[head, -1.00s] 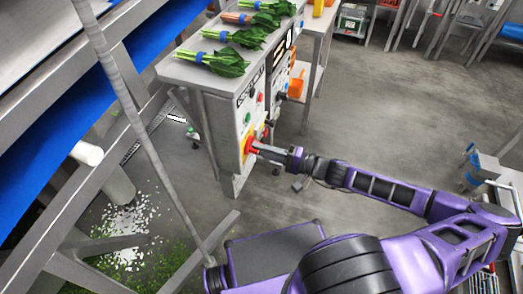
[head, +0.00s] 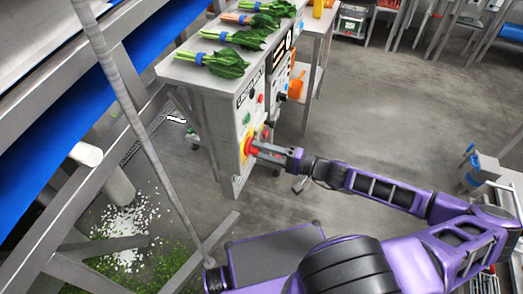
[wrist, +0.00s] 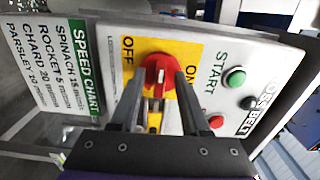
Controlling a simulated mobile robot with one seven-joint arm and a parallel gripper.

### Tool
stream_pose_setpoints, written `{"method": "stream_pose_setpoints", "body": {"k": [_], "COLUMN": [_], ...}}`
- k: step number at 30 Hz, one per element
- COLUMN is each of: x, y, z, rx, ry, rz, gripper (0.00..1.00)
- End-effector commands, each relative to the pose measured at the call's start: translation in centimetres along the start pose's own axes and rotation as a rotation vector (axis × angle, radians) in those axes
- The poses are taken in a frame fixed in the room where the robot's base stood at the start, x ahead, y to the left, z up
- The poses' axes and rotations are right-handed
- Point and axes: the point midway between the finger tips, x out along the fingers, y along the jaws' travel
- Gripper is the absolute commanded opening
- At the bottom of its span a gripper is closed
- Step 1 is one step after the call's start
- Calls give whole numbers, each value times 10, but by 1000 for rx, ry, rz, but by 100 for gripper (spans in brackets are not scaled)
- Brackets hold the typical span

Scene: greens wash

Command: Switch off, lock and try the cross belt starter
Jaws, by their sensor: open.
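The cross belt starter (head: 245,125) is a grey box with a labelled panel, under the steel top that carries the greens. Its red rotary switch (wrist: 156,75) sits on a yellow plate (wrist: 182,50) marked OFF and ON in the wrist view. My gripper (wrist: 158,82) is open, with one finger on each side of the red knob. I cannot tell whether the fingers touch it. In the head view my gripper (head: 268,148) reaches the switch from the right. A green START button (wrist: 234,78) and a red button (wrist: 216,122) are beside the plate. No padlock can be made out.
A speed chart (wrist: 50,65) is beside the switch plate. Bunches of greens (head: 212,60) lie on the steel top. A blue belt (head: 60,140) runs at left. The floor to the right is mostly clear.

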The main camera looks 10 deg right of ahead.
Motion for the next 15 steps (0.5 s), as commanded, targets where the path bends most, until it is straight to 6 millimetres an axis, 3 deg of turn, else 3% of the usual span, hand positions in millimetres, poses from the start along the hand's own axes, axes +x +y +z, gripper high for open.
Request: {"method": "stream_pose_setpoints", "body": {"k": [8,11,15], "x": [-2,-11,-38], "y": [0,0,1], "z": [0,-1,-1], "rx": [1,-1,-1], "ry": [0,1,5], "rz": [0,1,4], "gripper": [46,46,46]}}
